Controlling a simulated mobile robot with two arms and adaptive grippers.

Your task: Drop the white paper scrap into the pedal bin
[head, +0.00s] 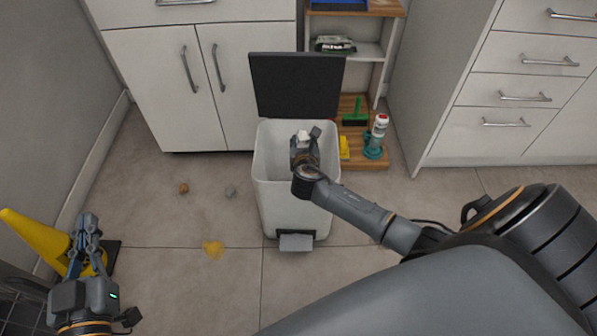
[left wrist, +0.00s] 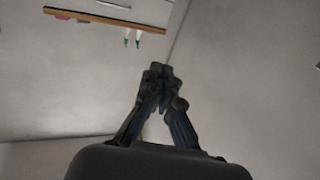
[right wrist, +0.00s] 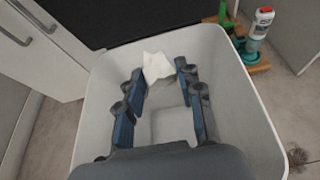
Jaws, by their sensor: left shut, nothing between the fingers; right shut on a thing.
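The white pedal bin (head: 290,205) stands on the floor with its dark lid (head: 297,85) raised. My right gripper (head: 304,142) is over the bin's open top, shut on the white paper scrap (head: 303,136). In the right wrist view the scrap (right wrist: 157,66) sits between the fingertips, with the inside of the bin around and below it. My left gripper (head: 88,222) is at the far left, away from the bin, shut and empty. Its closed fingers also show in the left wrist view (left wrist: 160,72).
A brown lump (head: 184,188), a grey lump (head: 231,192) and a yellow stain (head: 213,249) are on the floor.

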